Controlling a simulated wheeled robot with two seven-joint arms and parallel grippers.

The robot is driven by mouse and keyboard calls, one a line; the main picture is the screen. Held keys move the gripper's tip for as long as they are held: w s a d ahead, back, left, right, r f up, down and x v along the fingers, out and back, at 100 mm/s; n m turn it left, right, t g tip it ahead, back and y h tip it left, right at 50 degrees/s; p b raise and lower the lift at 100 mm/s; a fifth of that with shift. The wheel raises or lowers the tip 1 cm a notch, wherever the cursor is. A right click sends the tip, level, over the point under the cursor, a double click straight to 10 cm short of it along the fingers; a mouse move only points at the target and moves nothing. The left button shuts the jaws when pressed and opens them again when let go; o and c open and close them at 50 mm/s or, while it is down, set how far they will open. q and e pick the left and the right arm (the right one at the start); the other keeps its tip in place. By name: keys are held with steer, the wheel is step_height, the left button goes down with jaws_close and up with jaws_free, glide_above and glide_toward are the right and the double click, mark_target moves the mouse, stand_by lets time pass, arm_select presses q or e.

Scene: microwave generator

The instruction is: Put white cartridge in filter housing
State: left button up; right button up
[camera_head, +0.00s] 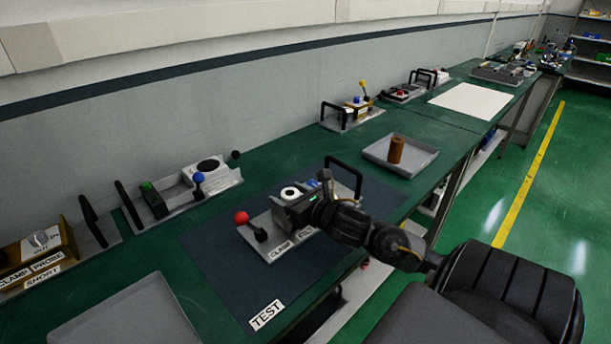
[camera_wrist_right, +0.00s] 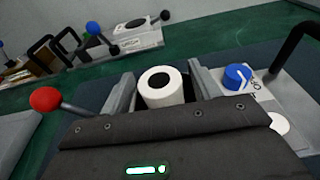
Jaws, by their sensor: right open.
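The white cartridge (camera_head: 290,193) is a white cylinder with a dark round hole in its top. In the right wrist view the cartridge (camera_wrist_right: 165,96) stands upright between the two grey fingers of my right gripper (camera_wrist_right: 163,86). The fingers are open, one on each side of it. In the head view my right gripper (camera_head: 301,199) is over the grey fixture (camera_head: 274,230), which has a red-knobbed lever (camera_head: 241,218) and labels. The gripper body hides the filter housing and the cartridge's lower part, so I cannot tell how it sits there. My left gripper is not in view.
A blue knob (camera_wrist_right: 237,77) and a black handle (camera_head: 344,176) are close on the fixture's right. A brown cylinder (camera_head: 396,150) stands in a grey tray (camera_head: 422,162). An empty grey tray (camera_head: 125,318) lies front left. Other fixtures line the wall. The dark mat (camera_head: 215,262) has bare room.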

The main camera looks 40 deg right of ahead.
steer(key=s, duration=0.4)
steer(key=shift+a+r+p, duration=0.1)
steer(key=shift+r+p, duration=0.25)
steer(key=s+r+p, duration=0.1)
steer(key=s+p, duration=0.5)
steer(key=shift+s+a+r+p, duration=0.15)
steer(key=shift+p, duration=0.2)
steer(key=shift+a, duration=0.1)
